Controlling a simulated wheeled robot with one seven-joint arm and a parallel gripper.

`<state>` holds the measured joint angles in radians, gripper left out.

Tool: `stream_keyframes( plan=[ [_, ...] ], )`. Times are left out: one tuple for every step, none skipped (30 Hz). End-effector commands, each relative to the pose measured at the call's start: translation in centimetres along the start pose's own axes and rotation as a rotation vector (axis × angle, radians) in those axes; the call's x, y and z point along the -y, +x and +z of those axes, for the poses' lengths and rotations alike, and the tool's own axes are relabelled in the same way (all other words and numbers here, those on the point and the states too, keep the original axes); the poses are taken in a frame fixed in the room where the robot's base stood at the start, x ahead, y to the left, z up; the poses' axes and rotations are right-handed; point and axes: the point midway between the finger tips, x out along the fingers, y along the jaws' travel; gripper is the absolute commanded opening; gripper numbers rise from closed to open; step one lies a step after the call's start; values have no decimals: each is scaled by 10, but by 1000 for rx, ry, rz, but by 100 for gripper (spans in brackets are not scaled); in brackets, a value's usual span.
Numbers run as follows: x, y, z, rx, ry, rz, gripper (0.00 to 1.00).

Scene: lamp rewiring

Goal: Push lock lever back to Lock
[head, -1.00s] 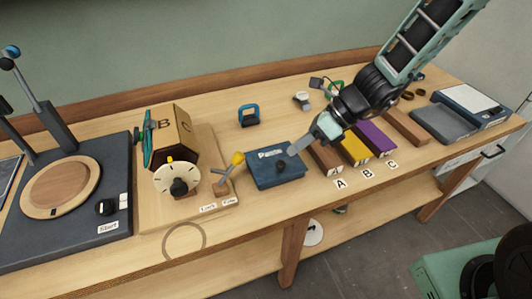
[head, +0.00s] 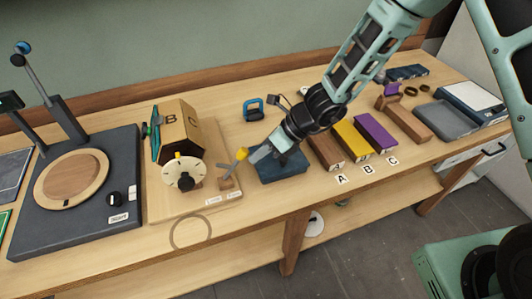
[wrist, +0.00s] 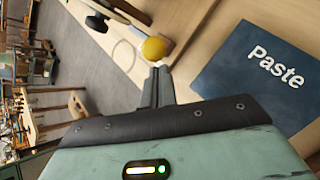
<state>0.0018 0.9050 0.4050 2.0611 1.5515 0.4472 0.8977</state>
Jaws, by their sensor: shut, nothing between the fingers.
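The lock lever, with a yellow knob (head: 242,153) on a grey stem, stands on a small wooden base (head: 229,184) at the right of the wooden board. It leans right, toward the side of the right-hand label; the left label (head: 213,198) appears to read Lock. My gripper (head: 256,157) is shut and empty, with its fingertips just right of the knob. The wrist view shows the knob (wrist: 154,48) just beyond the shut fingertips (wrist: 158,73). I cannot tell whether they touch it.
The blue Paste block (head: 282,168) lies under my gripper, partly hidden. A wooden house-shaped block (head: 178,132) and a white dial (head: 184,171) stand left of the lever. Brown, yellow (head: 351,141) and purple blocks stand to the right. The table's front edge is close.

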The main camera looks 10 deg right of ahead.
Motion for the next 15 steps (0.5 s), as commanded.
stream_keyframes(
  plan=[
    [0,0,0,0,0,0,0],
    [0,0,0,0,0,0,0],
    [0,0,0,0,0,0,0],
    [0,0,0,0,0,0,0],
    [0,0,0,0,0,0,0],
    [0,0,0,0,0,0,0],
    [0,0,0,0,0,0,0],
    [0,0,0,0,0,0,0],
    [0,0,0,-1,0,-1,0],
    [0,0,0,-2,-1,-2,0],
    [0,0,1,-3,-1,-3,0],
    [-1,0,2,-7,-3,-6,0],
    [-2,0,2,-10,-4,-10,0],
    [-2,0,3,-15,-5,-14,0],
    [-4,-1,5,-22,-8,-20,0]
  ],
)
